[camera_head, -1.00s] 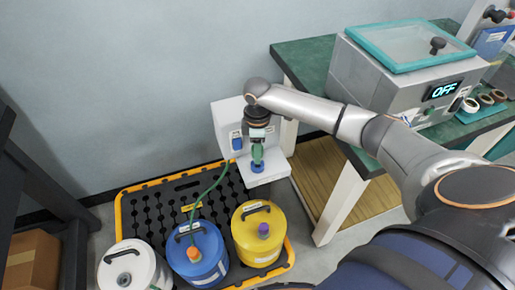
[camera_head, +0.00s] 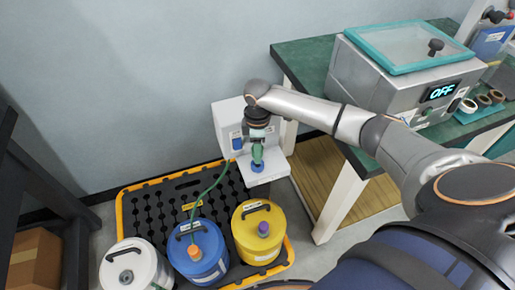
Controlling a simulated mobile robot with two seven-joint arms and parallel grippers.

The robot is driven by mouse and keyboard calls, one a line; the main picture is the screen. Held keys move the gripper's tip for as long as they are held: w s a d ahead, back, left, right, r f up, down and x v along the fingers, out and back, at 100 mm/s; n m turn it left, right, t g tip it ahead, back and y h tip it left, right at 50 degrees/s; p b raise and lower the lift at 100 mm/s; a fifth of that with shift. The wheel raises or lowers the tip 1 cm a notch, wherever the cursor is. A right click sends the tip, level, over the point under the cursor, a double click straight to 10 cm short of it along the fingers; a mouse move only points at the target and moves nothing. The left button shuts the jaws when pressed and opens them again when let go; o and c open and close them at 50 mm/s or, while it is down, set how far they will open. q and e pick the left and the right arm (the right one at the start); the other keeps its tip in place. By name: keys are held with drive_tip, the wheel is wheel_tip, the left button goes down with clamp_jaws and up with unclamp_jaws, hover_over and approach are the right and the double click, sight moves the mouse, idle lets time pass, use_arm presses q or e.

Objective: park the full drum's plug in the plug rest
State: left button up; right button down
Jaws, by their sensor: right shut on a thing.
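My right gripper (camera_head: 257,144) reaches down from my arm over the small white shelf of the white wall-side unit (camera_head: 266,179). It is shut on a small green piece (camera_head: 257,156), which looks like the plug. A short blue round piece (camera_head: 257,167) sits directly below on the shelf and may be the plug rest. I cannot tell whether the green piece touches it. The white drum (camera_head: 138,258) has a dark round opening on top. The blue drum (camera_head: 208,268) has an orange fitting, and the yellow drum (camera_head: 262,247) a purple one. My left gripper is not in view.
A thin green hose (camera_head: 211,187) runs from the unit to the blue drum. The drums stand on a black, yellow-edged pallet (camera_head: 165,198). A green-topped bench (camera_head: 303,56) with a grey machine (camera_head: 385,85) stands at right. A dark rack (camera_head: 50,190) stands at left.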

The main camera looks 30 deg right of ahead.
drive_tip(key=shift+f, duration=0.25)
idle(0.3)
drive_tip(key=shift+f, duration=0.7)
drive_tip(key=shift+f, duration=0.5)
drive_tip(key=shift+c, duration=1.8)
unclamp_jaws()
